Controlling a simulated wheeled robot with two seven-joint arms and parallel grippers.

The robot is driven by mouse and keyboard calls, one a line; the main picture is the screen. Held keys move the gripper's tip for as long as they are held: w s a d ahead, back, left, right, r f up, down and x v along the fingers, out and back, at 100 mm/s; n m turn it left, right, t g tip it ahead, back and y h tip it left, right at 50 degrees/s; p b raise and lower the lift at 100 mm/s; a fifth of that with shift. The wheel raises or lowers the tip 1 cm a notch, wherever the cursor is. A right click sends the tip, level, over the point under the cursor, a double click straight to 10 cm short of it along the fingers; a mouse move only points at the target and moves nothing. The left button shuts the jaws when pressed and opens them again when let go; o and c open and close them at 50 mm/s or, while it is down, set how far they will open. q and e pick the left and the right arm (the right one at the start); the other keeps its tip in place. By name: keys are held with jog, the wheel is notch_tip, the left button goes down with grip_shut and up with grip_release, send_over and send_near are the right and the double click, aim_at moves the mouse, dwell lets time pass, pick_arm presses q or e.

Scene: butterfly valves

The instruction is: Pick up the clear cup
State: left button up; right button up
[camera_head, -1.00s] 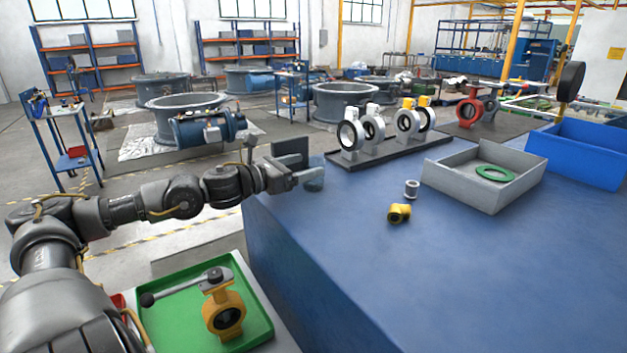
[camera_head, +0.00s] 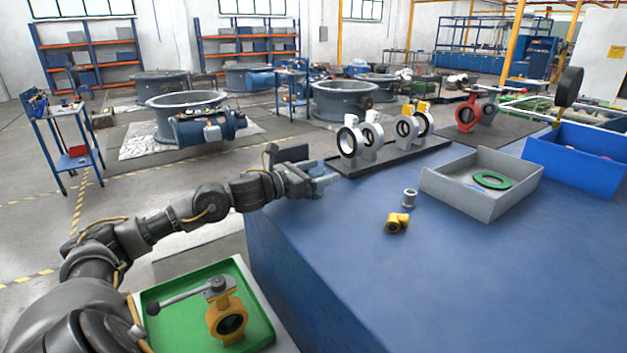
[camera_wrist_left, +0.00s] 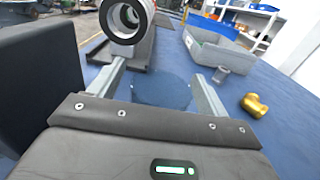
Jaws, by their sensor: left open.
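The clear cup (camera_wrist_left: 161,92) shows in the left wrist view as a see-through bluish shape on the blue table, between the two fingers of my left gripper (camera_wrist_left: 158,88). There is a visible gap beside the right finger; contact with the left finger cannot be told. In the head view my left gripper (camera_head: 325,180) is at the table's far left corner, its fingers open around the cup, which is mostly hidden there. My right gripper is not in view.
Behind the cup stands a dark rack with ring-shaped valves (camera_head: 352,142). To its right are a small grey cylinder (camera_head: 409,198), a yellow pipe fitting (camera_head: 397,223), a grey tray (camera_head: 452,193) with a green ring and a blue bin (camera_head: 560,165). The table's front middle is clear.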

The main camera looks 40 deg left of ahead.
pick_arm(q)
jog(key=shift+w+d, duration=0.1)
jog(key=shift+w, duration=0.05)
jog(key=shift+c, duration=0.3)
jog(key=c, duration=1)
jog(key=shift+r, duration=0.1)
jog(key=shift+r+b, duration=0.45)
jog(key=shift+r, duration=0.15)
jog(key=w+a+r+b, duration=0.1)
jog(key=w+a+r, duration=0.2)
jog(key=w+r, duration=0.8)
jog(key=shift+w+a+r, duration=0.2)
jog(key=shift+w+r, duration=0.1)
jog(key=shift+w, duration=0.95)
